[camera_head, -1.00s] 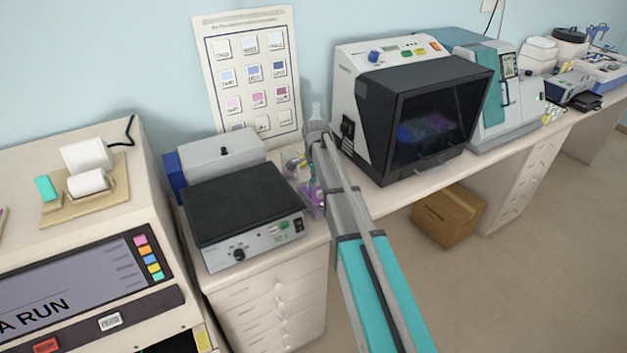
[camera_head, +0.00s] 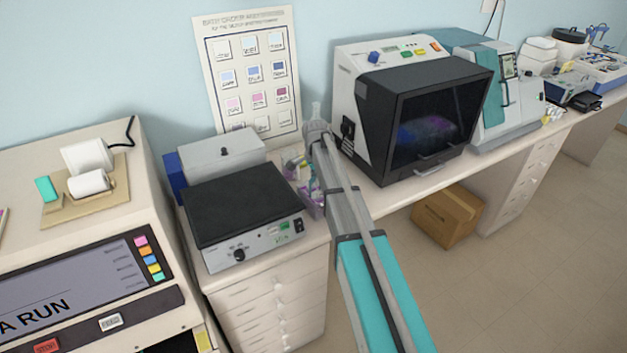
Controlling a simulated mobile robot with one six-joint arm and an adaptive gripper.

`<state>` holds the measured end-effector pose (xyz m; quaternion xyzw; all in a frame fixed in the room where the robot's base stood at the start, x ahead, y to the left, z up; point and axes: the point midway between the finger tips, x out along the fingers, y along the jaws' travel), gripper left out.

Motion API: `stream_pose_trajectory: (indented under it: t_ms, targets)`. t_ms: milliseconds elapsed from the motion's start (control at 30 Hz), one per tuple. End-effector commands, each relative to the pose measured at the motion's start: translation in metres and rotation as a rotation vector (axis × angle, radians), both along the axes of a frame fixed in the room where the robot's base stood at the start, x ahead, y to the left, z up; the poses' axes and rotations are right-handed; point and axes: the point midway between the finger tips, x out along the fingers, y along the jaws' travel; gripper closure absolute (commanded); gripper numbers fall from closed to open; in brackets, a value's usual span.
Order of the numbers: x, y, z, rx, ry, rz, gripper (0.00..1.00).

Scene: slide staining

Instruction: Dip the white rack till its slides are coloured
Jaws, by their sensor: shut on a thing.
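My arm (camera_head: 345,212) reaches from the lower right up to the bench, and its far end stands beside the grey hotplate-like unit. My gripper is hidden behind the arm, so I cannot see its jaws or what they hold. The white rack and its slides cannot be made out. A small purple-tinted container (camera_head: 313,207) shows partly, just left of the arm on the bench. A poster (camera_head: 250,75) with several colour swatches hangs on the wall behind.
The black-topped unit (camera_head: 240,205) stands close left of the arm, with a grey box (camera_head: 222,155) behind it. A large machine with a dark window (camera_head: 430,125) stands close right. A cardboard box (camera_head: 447,218) lies under the bench.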

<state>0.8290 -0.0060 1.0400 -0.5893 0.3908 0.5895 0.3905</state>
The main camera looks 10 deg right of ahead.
Motion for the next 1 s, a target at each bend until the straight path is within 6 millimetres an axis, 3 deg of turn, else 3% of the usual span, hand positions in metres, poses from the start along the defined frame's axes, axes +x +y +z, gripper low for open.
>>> stream_pose_trajectory:
  t_ms: [1000]
  targets:
    - [0.000, 0.000, 0.088, 0.000, 0.000, 0.000, 1.00]
